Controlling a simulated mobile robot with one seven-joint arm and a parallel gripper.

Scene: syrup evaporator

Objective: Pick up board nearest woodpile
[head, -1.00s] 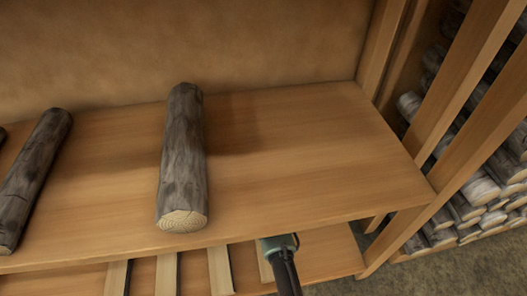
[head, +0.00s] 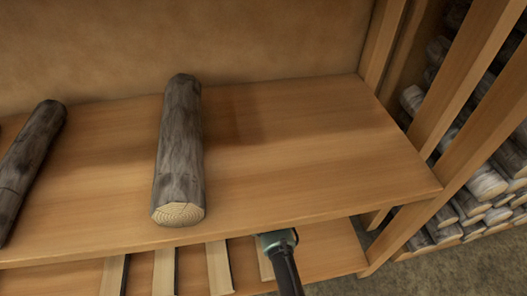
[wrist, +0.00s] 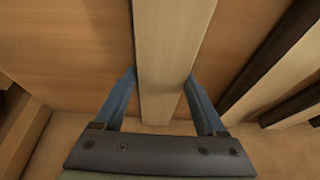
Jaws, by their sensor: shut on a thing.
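The board nearest the woodpile is pale and narrow. It shows in the wrist view (wrist: 172,50), running between the two blue fingers of my gripper (wrist: 160,76), which is shut on it near its front end. In the head view only a strip of this board (head: 264,264) shows on the lower shelf, left of my arm. My gripper's fingers are hidden there under the upper shelf edge. The woodpile (head: 488,184) stands to the right behind wooden posts.
More boards (head: 219,268) lie on the lower shelf (head: 325,250) to the left. The upper shelf (head: 300,165) overhangs them and carries thick logs (head: 180,150). A wooden post (head: 450,185) stands at the right end. Open floor (head: 420,275) shows at lower right.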

